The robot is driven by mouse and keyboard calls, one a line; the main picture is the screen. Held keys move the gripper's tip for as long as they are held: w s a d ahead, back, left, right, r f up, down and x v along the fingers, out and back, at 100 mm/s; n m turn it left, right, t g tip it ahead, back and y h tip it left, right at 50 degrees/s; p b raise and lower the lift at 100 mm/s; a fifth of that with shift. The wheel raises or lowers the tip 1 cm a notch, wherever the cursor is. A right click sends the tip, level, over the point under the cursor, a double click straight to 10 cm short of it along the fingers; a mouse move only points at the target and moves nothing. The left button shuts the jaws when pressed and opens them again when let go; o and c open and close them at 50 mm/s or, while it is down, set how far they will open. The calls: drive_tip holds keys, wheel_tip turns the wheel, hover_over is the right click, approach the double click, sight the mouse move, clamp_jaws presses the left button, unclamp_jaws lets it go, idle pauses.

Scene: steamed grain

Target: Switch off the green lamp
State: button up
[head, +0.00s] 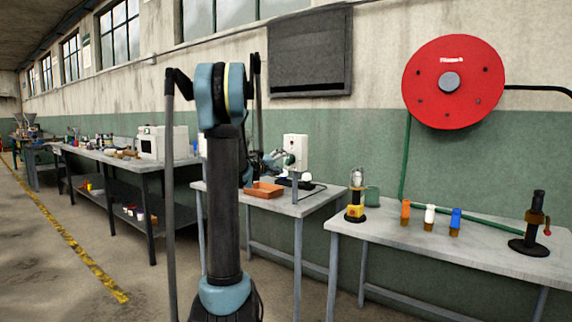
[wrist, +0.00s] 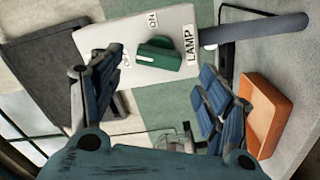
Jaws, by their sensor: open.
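The box (head: 300,143) and knob (head: 289,159) also show small in the head view. My gripper (wrist: 160,64) is open, its blue fingers spread on either side of the knob in the picture. I cannot tell whether they touch it. In the head view my gripper (head: 279,159) is just left of the box. No lit green lamp is identifiable.
An orange tray (head: 265,190) stands on the grey table (head: 310,207) below the box; it shows at right in the wrist view (wrist: 265,115). Another table (head: 400,236) at right holds small bottles and a black stand. A red hose reel (head: 425,85) hangs above.

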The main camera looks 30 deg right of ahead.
sight(287, 160)
drive_tip(key=shift+x, duration=2.55)
drive_tip(key=shift+c, duration=0.2)
drive_tip(key=c, duration=1)
